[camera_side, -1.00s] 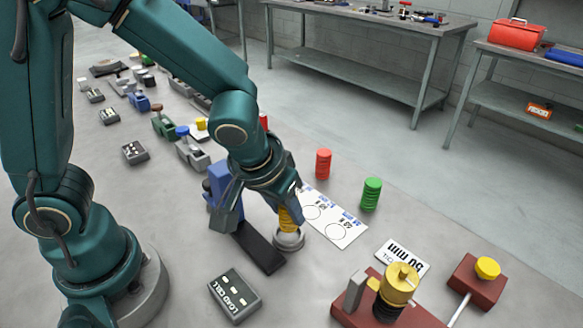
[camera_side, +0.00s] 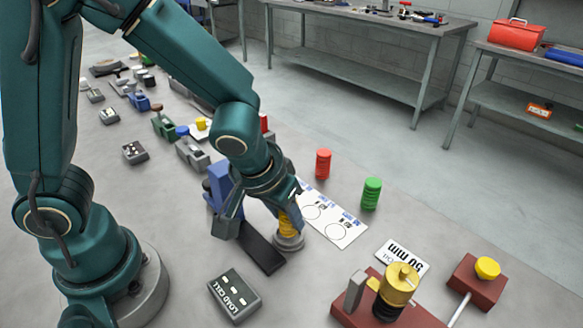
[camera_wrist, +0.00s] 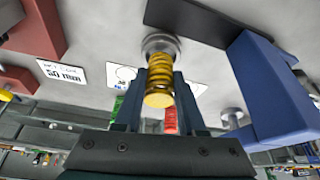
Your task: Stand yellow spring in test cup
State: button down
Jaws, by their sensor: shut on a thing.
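The yellow spring (camera_side: 288,223) is upright between the fingers of my gripper (camera_side: 284,210), which is shut on it. Its lower end meets the grey round test cup (camera_side: 289,244) at the end of a dark bar. In the wrist view the spring (camera_wrist: 160,72) runs between the two fingers toward the cup (camera_wrist: 160,42). The spring looks lined up with the cup, with its far end at the cup's mouth. How deep it sits inside is hard to tell.
A blue upright block (camera_side: 220,187) stands close left of my gripper on the dark bar (camera_side: 262,252). A white card with circles (camera_side: 337,229), a red spring (camera_side: 323,163) and a green spring (camera_side: 371,194) are to the right. A load cell box (camera_side: 235,297) is in front.

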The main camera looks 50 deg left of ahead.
jog(key=shift+f, duration=0.8)
jog(key=shift+c, duration=2.1)
grip_release()
jog(key=o, duration=0.4)
jog(key=shift+r, duration=0.15)
jog(key=shift+r, duration=3.4)
